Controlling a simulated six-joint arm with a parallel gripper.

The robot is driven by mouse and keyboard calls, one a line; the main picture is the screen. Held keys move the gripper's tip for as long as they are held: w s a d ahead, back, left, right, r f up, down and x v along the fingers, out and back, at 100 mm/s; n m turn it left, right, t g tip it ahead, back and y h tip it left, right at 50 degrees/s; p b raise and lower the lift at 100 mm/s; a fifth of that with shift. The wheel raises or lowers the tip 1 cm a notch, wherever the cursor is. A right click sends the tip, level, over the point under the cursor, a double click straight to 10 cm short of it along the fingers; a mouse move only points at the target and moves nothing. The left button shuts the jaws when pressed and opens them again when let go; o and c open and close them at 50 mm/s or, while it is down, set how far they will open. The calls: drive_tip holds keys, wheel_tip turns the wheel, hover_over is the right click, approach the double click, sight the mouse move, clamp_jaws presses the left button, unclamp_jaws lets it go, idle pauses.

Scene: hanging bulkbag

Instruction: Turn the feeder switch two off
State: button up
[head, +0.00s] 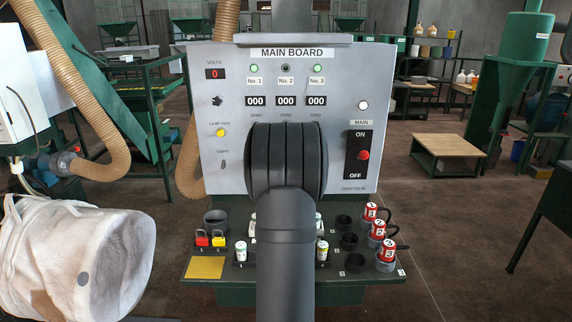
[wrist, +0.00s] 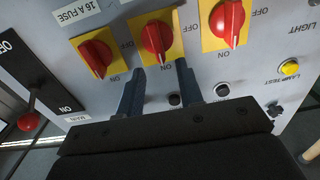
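In the wrist view, three red rotary switches sit on yellow plates on a grey panel that appears upside down. The middle switch (wrist: 156,38) is switch two; its handle seems to point toward its ON label, though the exact angle is unclear. My gripper (wrist: 160,68) is open, its two dark fingers either side of the line to this knob, with tips near its ON side. I cannot tell whether they touch it. In the head view my arm hides the switches and gripper on the main board (head: 350,85). The No. 2 lamp (head: 286,67) looks dark; lamps No. 1 and No. 3 are green.
Another red switch (wrist: 97,57) is on the left and one (wrist: 228,18) on the right, close to the fingers. The main ON/OFF lever (head: 363,155) is at the board's right.

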drive_tip(key=shift+w, duration=2.3)
clamp_jaws()
